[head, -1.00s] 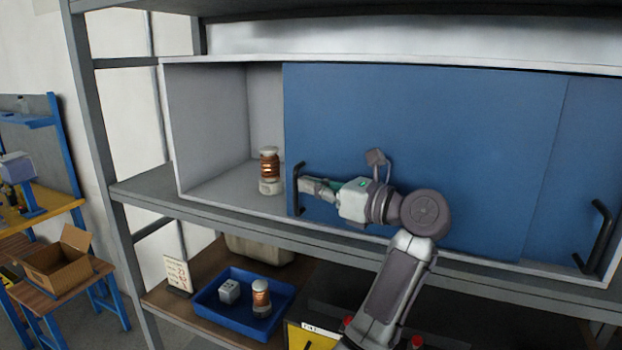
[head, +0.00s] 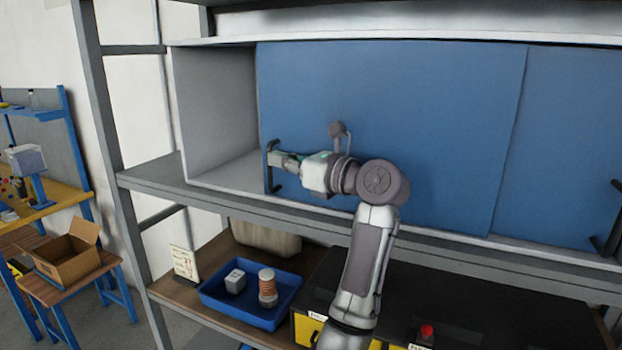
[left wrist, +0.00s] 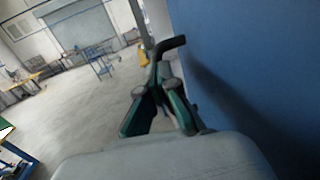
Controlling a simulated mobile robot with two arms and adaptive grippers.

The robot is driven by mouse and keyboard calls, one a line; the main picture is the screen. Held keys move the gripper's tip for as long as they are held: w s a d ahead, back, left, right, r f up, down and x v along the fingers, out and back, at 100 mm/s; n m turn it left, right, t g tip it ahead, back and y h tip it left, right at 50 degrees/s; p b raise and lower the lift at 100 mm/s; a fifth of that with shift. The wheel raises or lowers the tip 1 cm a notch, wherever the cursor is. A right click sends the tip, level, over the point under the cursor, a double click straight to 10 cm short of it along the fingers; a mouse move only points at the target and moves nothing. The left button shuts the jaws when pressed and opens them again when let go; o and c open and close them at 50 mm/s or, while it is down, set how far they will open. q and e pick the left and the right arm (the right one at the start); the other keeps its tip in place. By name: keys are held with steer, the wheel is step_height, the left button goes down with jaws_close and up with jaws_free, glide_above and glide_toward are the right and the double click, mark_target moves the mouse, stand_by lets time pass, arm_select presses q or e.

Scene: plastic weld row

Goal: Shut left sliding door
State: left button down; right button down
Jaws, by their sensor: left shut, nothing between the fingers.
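The left sliding door (head: 400,120) is a blue panel on the white cabinet. Its left edge stands short of the cabinet's left wall, so a gap is open there. Its black bar handle (head: 268,166) is upright near that edge. My left gripper (head: 277,158) is shut at the handle, its fingers to the right of the bar and close to it; I cannot tell whether they touch. In the left wrist view the shut fingers (left wrist: 163,92) point at the handle (left wrist: 165,48), with the blue door (left wrist: 245,70) on the right. My right gripper is not in view.
A second blue door (head: 560,140) with a black handle (head: 612,225) is on the right. Below the cabinet are a blue tray (head: 215,302) with a white cube and a copper coil, and a card (head: 184,263). A cardboard box (head: 66,262) stands on a stool at left.

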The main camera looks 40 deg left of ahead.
arm_select(q)
steer(key=s+a+b, duration=0.2)
steer(key=s+a, duration=0.1)
steer(key=a, duration=0.7)
steer(key=s+a+b, duration=0.3)
steer(key=a, duration=0.8)
steer(key=shift+s+a, duration=0.2)
steer(key=shift+a, duration=0.1)
steer(key=shift+r, duration=0.15)
